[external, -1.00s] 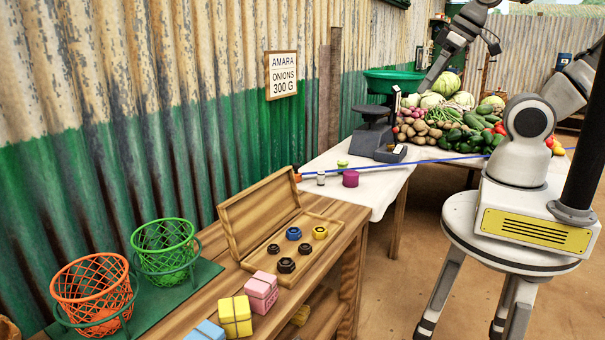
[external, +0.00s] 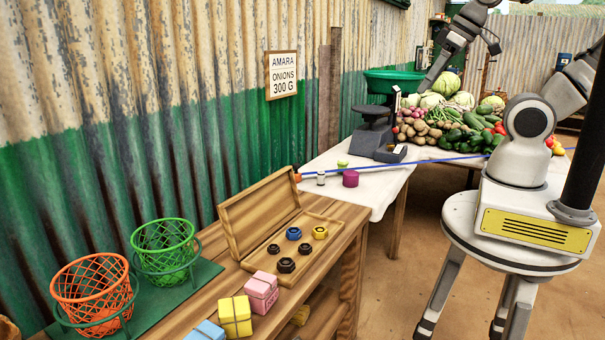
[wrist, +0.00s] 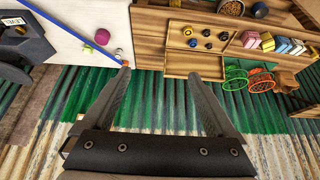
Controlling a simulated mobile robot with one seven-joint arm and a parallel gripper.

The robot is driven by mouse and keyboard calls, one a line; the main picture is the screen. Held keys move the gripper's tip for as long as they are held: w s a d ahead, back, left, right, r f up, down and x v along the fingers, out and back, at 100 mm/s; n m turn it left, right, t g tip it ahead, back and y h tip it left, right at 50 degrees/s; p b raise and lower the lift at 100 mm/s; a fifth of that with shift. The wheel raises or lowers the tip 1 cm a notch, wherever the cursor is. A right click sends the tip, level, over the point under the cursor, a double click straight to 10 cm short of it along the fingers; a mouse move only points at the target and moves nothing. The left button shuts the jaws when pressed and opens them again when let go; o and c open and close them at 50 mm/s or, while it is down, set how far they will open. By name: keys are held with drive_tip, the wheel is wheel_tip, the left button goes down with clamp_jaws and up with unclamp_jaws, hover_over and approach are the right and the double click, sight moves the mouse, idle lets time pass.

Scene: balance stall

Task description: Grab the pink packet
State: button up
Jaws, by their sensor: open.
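The pink packet (external: 262,292), tied with string, sits on the wooden table (external: 338,246) in front of the open wooden box, beside the yellow packet (external: 236,317). In the wrist view the pink packet (wrist: 250,39) lies at the upper right, well away from my gripper. My gripper (wrist: 160,75) is open and empty, its two fingers spread apart. In the external view my arm reaches in at the upper right, near the green basin, far from the packet; the fingertips are not clear there.
A blue packet (external: 206,331) lies nearer the camera. The wooden box (external: 232,230) holds several dark, blue and yellow nut-shaped pieces. Orange (external: 92,300) and green (external: 163,250) baskets stand by the wall. A blue line (external: 440,159) crosses the white table, near the scale (external: 372,140) and vegetables.

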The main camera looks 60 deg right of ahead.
drive_tip(key=shift+o, duration=0.4)
